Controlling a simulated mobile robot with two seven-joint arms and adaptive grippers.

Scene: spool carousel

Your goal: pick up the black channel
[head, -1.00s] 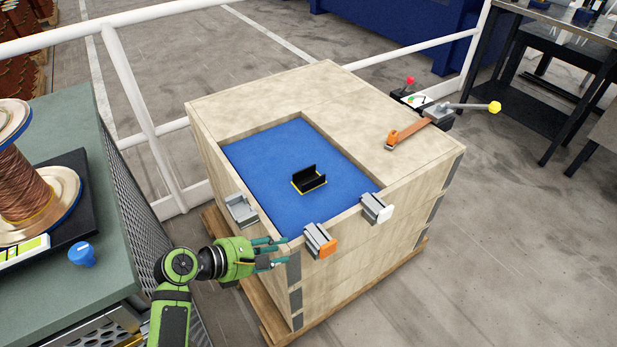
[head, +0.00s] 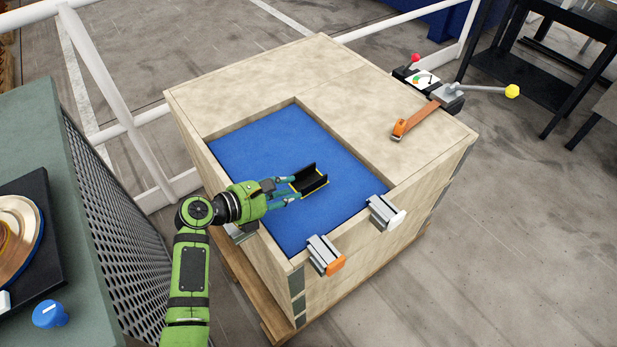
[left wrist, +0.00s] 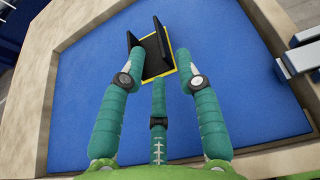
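The black channel (head: 308,179) sits on a yellow-edged patch on the blue recessed surface (head: 254,150) of the wooden crate. It is a U-shaped piece with two upright walls, open at the top. My left gripper (head: 292,187) is open with its fingers low over the blue surface, pointing at the channel's near-left end. In the left wrist view the channel (left wrist: 153,54) lies just beyond the teal fingertips (left wrist: 163,68). One fingertip overlaps the channel in that picture; I cannot tell whether it touches. My right gripper is not in view.
Grey clamps with an orange end (head: 325,255) and a white end (head: 386,212) sit on the crate's front rim. An orange strap (head: 414,121) and a yellow-knobbed lever (head: 490,90) are at the back right. A green-topped bench (head: 60,150) stands left. The blue surface around the channel is clear.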

